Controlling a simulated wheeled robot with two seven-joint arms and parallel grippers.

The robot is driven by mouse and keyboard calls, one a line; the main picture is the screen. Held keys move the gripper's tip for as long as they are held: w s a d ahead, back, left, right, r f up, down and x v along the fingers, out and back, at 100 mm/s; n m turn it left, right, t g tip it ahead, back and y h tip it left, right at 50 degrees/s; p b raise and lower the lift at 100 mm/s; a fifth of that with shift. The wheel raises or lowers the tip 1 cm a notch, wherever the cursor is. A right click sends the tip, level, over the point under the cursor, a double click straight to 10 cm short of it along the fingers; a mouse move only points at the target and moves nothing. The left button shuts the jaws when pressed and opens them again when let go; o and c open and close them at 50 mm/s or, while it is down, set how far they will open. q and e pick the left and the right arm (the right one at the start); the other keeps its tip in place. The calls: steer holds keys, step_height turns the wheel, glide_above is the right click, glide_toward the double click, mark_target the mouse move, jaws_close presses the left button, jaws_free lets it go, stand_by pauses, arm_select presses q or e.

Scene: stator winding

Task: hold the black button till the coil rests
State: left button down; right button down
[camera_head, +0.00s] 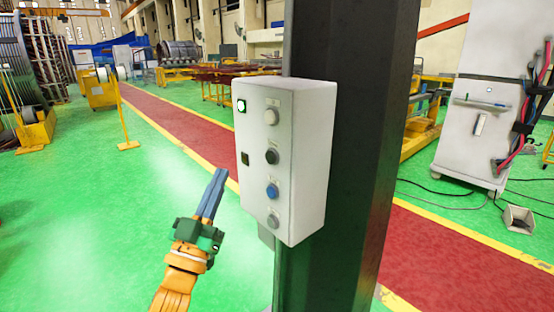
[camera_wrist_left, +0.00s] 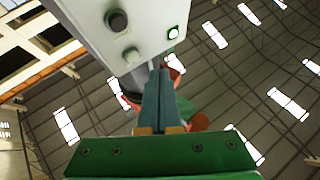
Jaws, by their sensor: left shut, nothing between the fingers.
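A white control box (camera_head: 310,150) is fixed to a dark pillar. Its front has a column of buttons: a pale one on top, the black button (camera_head: 271,156) below it, then a blue one (camera_head: 272,190) and a grey one (camera_head: 272,220). My left gripper (camera_head: 219,174) is shut and empty, pointing up, left of the box and apart from the black button. In the left wrist view the shut fingers (camera_wrist_left: 161,76) lie below the box (camera_wrist_left: 90,15), where a dark round button (camera_wrist_left: 117,21) shows. A large wound cylinder (camera_head: 12,65), possibly the coil, stands far left; its motion cannot be told.
A green lamp (camera_head: 241,106) is lit on the box. The dark pillar (camera_head: 345,180) stands right behind it. A white cabinet (camera_head: 475,130) with cables stands at right. The green floor (camera_head: 80,220) at left is open.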

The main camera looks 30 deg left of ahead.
mark_target(271, 157)
arm_select(q)
steer(key=shift+a, duration=0.15)
steer(key=w+d+b, duration=0.2)
steer(key=w+d, duration=0.1)
steer(key=w, duration=0.5)
steer(key=shift+d, duration=0.2)
steer(key=shift+w, duration=0.15)
stand_by(1.9)
steer(key=shift+w+d, duration=0.2)
steer(key=shift+w, duration=0.1)
steer(key=shift+w+d, duration=0.1)
steer(key=shift+w, duration=0.2)
stand_by(4.2)
